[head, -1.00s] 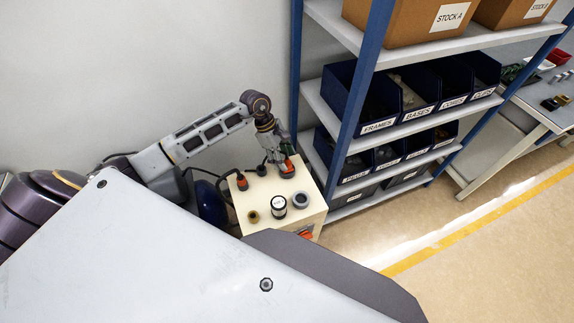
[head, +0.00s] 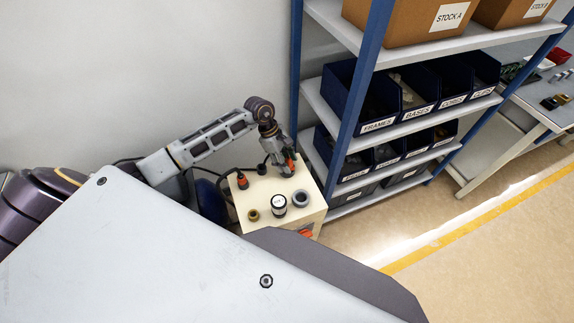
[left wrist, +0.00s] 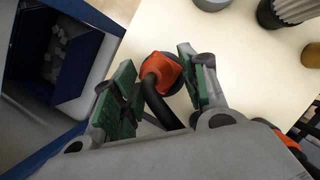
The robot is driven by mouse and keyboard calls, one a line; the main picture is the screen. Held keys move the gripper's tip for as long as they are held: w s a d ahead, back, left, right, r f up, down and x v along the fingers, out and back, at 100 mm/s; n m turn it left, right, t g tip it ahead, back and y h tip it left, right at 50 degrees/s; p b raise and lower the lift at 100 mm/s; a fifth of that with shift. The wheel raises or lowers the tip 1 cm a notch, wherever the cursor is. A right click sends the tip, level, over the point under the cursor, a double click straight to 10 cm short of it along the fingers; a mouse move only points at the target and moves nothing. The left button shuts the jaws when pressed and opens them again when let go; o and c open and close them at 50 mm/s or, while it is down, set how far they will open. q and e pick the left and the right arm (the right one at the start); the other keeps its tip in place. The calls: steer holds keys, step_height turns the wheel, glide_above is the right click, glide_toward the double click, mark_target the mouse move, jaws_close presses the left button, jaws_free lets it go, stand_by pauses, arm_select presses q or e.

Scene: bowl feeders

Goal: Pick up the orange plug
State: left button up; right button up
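The orange plug (left wrist: 158,72) with its black cable (left wrist: 162,107) is between the two green-padded fingers of my left gripper (left wrist: 156,78) in the left wrist view. The fingers are apart, with a visible gap between the plug and the left-hand pad; the right-hand pad is close to it. In the head view my left gripper (head: 284,160) is over the back right of a cream box top (head: 263,191) and mostly covers the plug. A second orange plug (head: 242,181) with a black cable stands at the box's left edge. My right gripper is not in view.
A black-and-white knob (head: 278,201), a grey ring (head: 300,198) and a brass ring (head: 252,215) are on the box's front part. A blue-framed shelf (head: 358,100) with dark bins stands close on the right. A wall is behind.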

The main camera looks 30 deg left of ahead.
arm_select(q)
steer(key=c, duration=0.7)
steer(key=shift+s+d, duration=0.1)
steer(key=shift+d, duration=0.05)
steer(key=shift+r, duration=0.45)
jaws_close()
steer(key=r+b, duration=0.1)
steer(key=r, duration=0.7)
steer(key=shift+w+r+b, duration=0.2)
steer(key=shift+b, duration=0.15)
steer(key=shift+s+r, duration=0.1)
steer(key=shift+r, duration=0.3)
